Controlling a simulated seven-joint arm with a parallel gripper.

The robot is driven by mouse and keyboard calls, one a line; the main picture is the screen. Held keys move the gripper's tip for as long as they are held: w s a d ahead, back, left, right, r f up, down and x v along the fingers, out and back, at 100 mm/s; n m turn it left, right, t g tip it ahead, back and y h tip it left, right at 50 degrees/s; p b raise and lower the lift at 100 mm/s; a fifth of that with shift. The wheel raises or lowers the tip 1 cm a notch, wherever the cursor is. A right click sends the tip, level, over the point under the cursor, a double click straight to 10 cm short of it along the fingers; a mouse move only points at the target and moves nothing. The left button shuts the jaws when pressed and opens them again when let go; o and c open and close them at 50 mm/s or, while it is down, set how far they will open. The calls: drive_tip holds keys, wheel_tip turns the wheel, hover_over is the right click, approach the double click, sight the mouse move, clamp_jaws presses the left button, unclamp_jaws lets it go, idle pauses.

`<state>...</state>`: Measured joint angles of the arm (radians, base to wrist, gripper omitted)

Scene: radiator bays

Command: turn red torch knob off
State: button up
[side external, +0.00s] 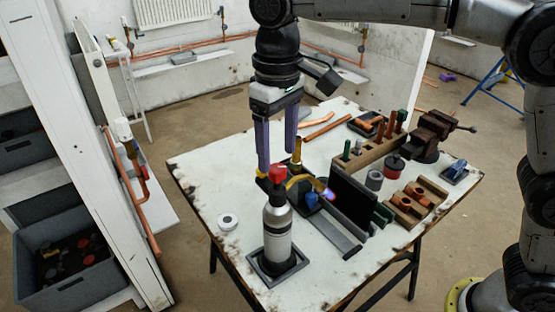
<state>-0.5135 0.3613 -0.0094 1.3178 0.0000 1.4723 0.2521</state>
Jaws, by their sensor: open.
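The torch is a grey cylinder (277,230) standing upright in a dark square holder near the table's front edge. Its red knob (277,173) sits on top. A curved brass tube (304,181) runs from the top to the right, with a small bluish flame (328,195) at its tip. My gripper (279,165) points straight down, its two purple fingers apart, with nothing seen between them. In the picture the fingertips reach down to about the height of the red knob. I cannot tell whether they are behind it or touching it.
A dark upright plate (352,199) and a blue item (311,199) stand right of the torch. A wooden rack (370,153), a vise (432,135) and wooden blocks with copper fittings (415,201) are farther right. A white tape roll (228,221) lies left.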

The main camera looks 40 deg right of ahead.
sight(277, 175)
drive_tip(key=shift+f, duration=1.5)
clamp_jaws()
